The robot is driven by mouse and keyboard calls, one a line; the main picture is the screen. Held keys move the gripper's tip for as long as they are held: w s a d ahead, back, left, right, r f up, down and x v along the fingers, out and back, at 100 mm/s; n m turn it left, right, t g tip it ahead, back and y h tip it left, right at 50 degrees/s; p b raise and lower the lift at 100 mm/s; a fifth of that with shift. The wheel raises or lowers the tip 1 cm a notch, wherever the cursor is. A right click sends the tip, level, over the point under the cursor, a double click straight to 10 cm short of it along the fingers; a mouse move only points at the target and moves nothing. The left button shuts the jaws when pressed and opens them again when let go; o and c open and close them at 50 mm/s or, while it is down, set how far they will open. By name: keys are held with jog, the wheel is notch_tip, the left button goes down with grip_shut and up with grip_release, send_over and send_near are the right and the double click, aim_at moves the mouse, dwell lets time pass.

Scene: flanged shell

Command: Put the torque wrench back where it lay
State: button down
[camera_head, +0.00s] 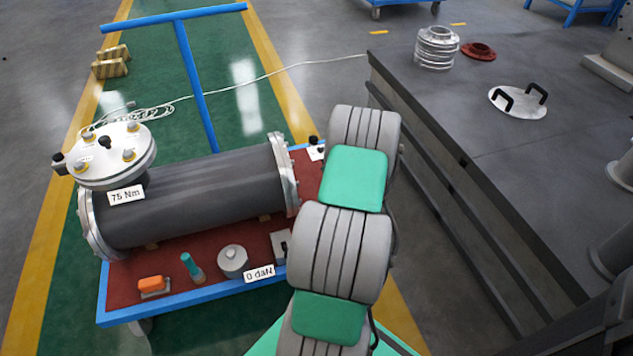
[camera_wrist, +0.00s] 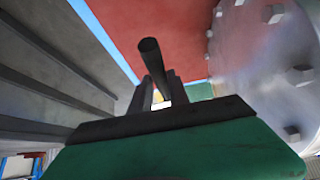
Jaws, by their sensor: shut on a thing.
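In the wrist view my gripper (camera_wrist: 160,88) is shut on a dark round bar, which I take to be the torque wrench (camera_wrist: 150,52). Its near end sticks up toward the camera, and its far end is hidden by the fingers. It is over or beside the red mat of the cart (camera_wrist: 150,18); I cannot tell whether it touches it. In the head view my arm hides the gripper and most of this area. The cart (camera_head: 200,309) carries a grey flanged shell (camera_head: 190,205) to the left of my arm. Bolts on its end flange (camera_wrist: 255,60) show close to the gripper's right.
A round cover (camera_head: 105,165) with a "75 Nm" tag is at the shell's left end. An orange block (camera_head: 151,284), a teal-topped tool (camera_head: 190,264) and a grey cylinder (camera_head: 233,262) stand along the cart's front. A dark bench (camera_head: 440,120) is close on the right.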

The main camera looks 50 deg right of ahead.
notch_tip(320, 180, down, 10)
jog(key=b, duration=0.3)
jog(key=shift+r, duration=0.2)
jog(key=shift+f+b, duration=0.2)
jog(key=shift+b, duration=0.25)
jog(key=c, duration=1.3)
grip_release()
jog(key=shift+o, duration=0.2)
jog(key=shift+r+p, duration=0.3)
jog(key=shift+p, duration=0.05)
jog(key=p+v, duration=0.4)
jog(key=v, duration=0.7)
jog(key=shift+s+r, duration=0.2)
jog(key=shift+s, duration=0.05)
